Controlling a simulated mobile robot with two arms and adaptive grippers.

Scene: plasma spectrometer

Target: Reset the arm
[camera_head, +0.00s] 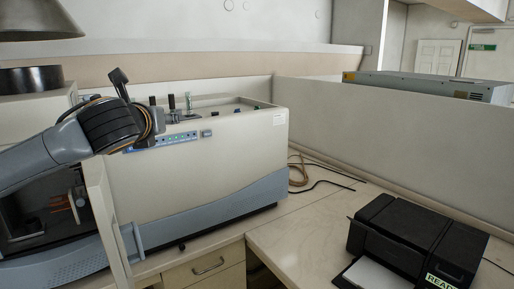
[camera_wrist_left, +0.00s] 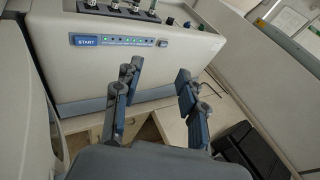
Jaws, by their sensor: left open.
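My left arm reaches in from the left in the head view. Its gripper (camera_head: 135,103) is in front of the upper left part of the spectrometer (camera_head: 215,155), a large beige and blue-grey box. In the left wrist view the gripper (camera_wrist_left: 160,72) has its two fingers spread apart with nothing between them. Beyond the fingers is the spectrometer's front panel (camera_wrist_left: 120,42), with a blue START button (camera_wrist_left: 86,42) and a row of small lights. Several vials and fittings (camera_head: 188,103) stand on the machine's top. My right gripper is not in view.
A black printer (camera_head: 400,235) with a READY label stands on the bench (camera_head: 290,235) at the right. Cables (camera_head: 320,175) lie behind it. A low partition (camera_head: 400,135) runs along the back. A dark open chamber (camera_head: 40,220) is at the lower left.

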